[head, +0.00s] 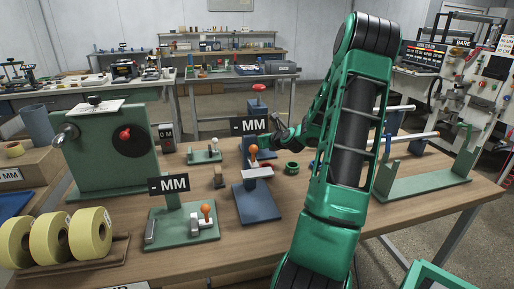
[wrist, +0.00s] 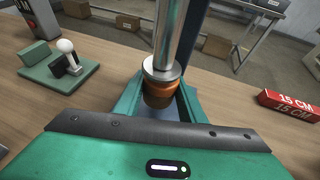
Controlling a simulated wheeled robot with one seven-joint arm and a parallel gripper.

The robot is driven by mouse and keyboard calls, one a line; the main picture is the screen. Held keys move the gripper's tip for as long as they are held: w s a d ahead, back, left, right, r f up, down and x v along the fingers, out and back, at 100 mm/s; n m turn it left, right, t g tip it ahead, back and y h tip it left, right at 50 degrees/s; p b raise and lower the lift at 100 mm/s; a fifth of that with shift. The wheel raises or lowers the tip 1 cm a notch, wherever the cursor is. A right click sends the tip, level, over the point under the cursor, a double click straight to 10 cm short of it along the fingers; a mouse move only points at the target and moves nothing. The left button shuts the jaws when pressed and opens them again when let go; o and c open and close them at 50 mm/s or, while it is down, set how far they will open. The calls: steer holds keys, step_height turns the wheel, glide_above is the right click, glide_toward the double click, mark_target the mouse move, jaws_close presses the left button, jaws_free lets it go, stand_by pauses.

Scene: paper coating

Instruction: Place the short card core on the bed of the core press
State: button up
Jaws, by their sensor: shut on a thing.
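My gripper (wrist: 160,96) is shut on the short card core (wrist: 158,88), a small orange-brown cylinder between the two green fingers in the wrist view. The core is directly below the silver ram (wrist: 166,42) of the core press, close under its wider end. A blue-grey surface, perhaps the bed of the press, shows in part below the core. I cannot tell whether the core touches it. In the head view my gripper (head: 268,141) is by the blue press, whose red knob (head: 259,87) stands above the MM sign. The core cannot be made out there.
A small green stand with a white knob (wrist: 66,46) is to the left in the wrist view. A red block marked 15 CM (wrist: 290,103) lies to the right. Yellow rolls (head: 72,236) and a green winding machine (head: 108,148) occupy the left of the table.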

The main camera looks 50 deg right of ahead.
steer(key=shift+a+f, duration=0.1)
steer(key=shift+f, duration=1.6)
steer(key=o, duration=1.1)
steer(key=shift+f, duration=0.1)
steer(key=v, duration=1.2)
